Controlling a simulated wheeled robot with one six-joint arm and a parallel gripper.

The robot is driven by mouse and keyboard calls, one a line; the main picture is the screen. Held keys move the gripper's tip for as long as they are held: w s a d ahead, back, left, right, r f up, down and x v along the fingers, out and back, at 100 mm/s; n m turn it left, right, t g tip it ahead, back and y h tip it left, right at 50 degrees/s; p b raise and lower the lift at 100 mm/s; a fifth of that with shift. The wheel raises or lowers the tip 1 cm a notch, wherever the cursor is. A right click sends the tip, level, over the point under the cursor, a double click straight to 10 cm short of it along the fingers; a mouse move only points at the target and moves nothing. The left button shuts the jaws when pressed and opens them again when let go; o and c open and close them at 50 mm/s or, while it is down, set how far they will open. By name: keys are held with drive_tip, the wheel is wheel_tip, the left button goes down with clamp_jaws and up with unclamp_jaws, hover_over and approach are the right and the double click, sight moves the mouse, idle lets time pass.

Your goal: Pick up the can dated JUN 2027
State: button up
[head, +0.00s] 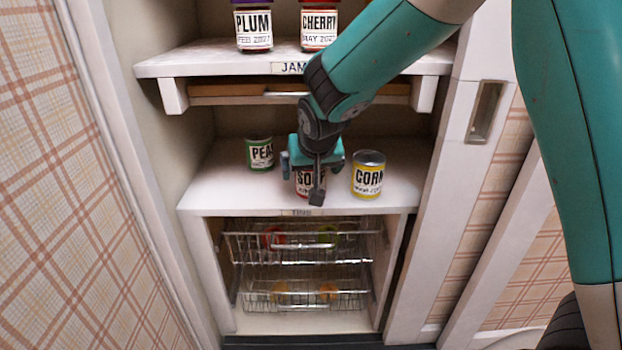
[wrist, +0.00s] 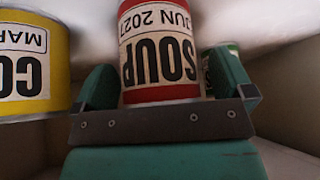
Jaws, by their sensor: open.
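The red-and-white soup can (head: 303,186) stands on the middle shelf between two other tins, partly hidden by my gripper in the head view. In the wrist view, the soup can (wrist: 160,58) appears upside down and its label reads JUN 2027. My gripper (wrist: 163,86) is open, with one green finger on either side of the soup can. Small gaps seem to show beside the can, but I cannot tell whether a finger touches it. The head view shows my gripper (head: 316,168) reaching down at the can from the front.
A yellow corn can (head: 368,176) stands close at right and a green peas can (head: 260,154) stands at back left. The jam shelf (head: 200,60) above holds plum (head: 254,25) and cherry (head: 319,27) jars. Wire baskets (head: 300,250) sit below.

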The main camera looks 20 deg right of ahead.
drive_tip(key=shift+r, duration=0.1)
drive_tip(key=c, duration=1.2)
drive_tip(key=shift+s+r+p, duration=0.1)
drive_tip(key=shift+r+p, duration=0.1)
drive_tip(key=shift+p, duration=0.4)
